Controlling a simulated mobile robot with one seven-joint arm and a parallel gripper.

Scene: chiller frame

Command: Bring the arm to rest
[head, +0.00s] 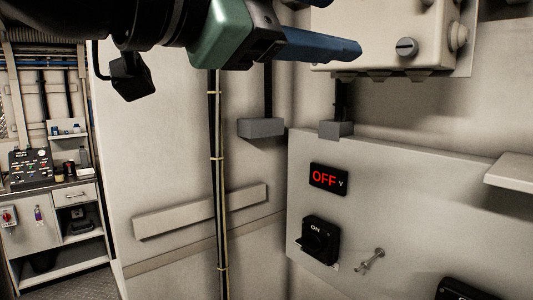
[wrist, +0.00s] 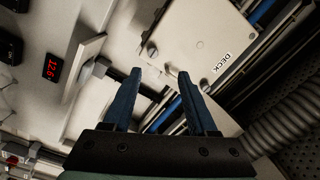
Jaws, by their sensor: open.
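My gripper (head: 352,48) has blue fingers and points to the right across the top of the head view. It is raised in front of the wall and the lower edge of a cream box. In the wrist view my gripper (wrist: 158,80) shows two separate blue fingers with a clear gap and nothing between them. In the head view the fingers overlap, so the gap does not show there. Part of my arm crosses the top left of the head view.
The cream box (head: 385,60) with a screw knob is close to the fingertips. A shelf (head: 512,172) juts out right. A workbench (head: 60,190) stands left.

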